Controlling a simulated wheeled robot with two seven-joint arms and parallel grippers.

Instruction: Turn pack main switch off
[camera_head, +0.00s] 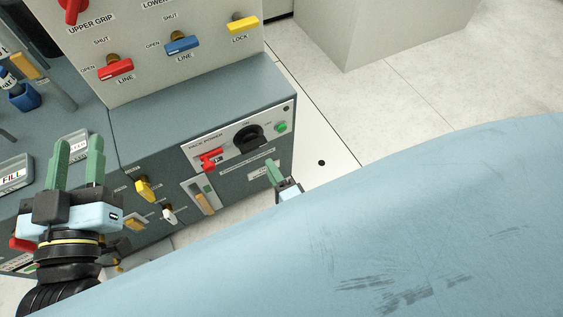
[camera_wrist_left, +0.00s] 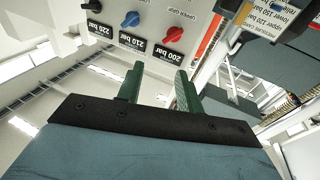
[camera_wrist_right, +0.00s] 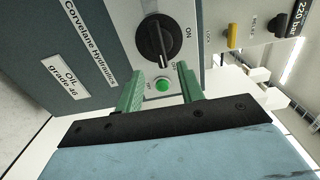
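The pack power panel (camera_head: 228,148) is a pale plate on the front of the blue-grey cabinet. Its black rotary switch (camera_head: 247,138) also shows in the right wrist view (camera_wrist_right: 157,40), with "ON" printed to its right there. In the head view only one green finger clearly shows; my blue arm hides the rest. My left gripper (camera_head: 78,160) is open and empty at the left.
A green lamp or button (camera_wrist_right: 162,85) and a red switch (camera_head: 210,159) flank the rotary switch. Yellow and white valve handles (camera_head: 146,189) sit left of the panel. Red, blue and yellow levers (camera_head: 182,43) are above. Floor to the right is clear.

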